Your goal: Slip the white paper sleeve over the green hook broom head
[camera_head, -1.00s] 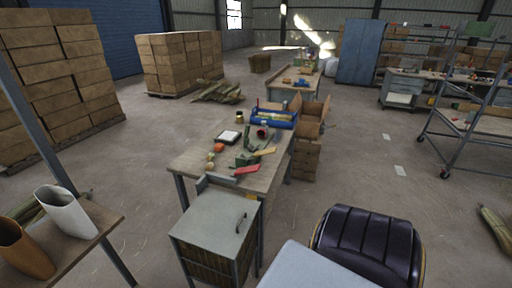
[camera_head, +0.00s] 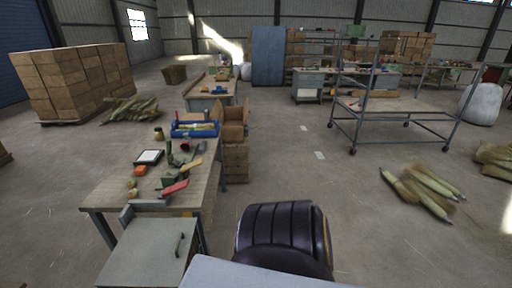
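Neither of my grippers is in view. No white paper sleeve shows now. I cannot make out a green hook broom head. Small green tools (camera_head: 172,179) lie on the wooden workbench (camera_head: 105,190) beside a red-handled tool (camera_head: 174,187), too small to identify surely. Pale green-tan broom bundles (camera_head: 418,190) lie on the floor at the right, and more bundles (camera_head: 494,157) lie at the right edge.
A grey cabinet (camera_head: 145,255) stands before the workbench. Cardboard boxes (camera_head: 235,155) stand beside it, with a blue tool tray (camera_head: 194,129) on it. A wheeled metal rack (camera_head: 398,115) stands at right.

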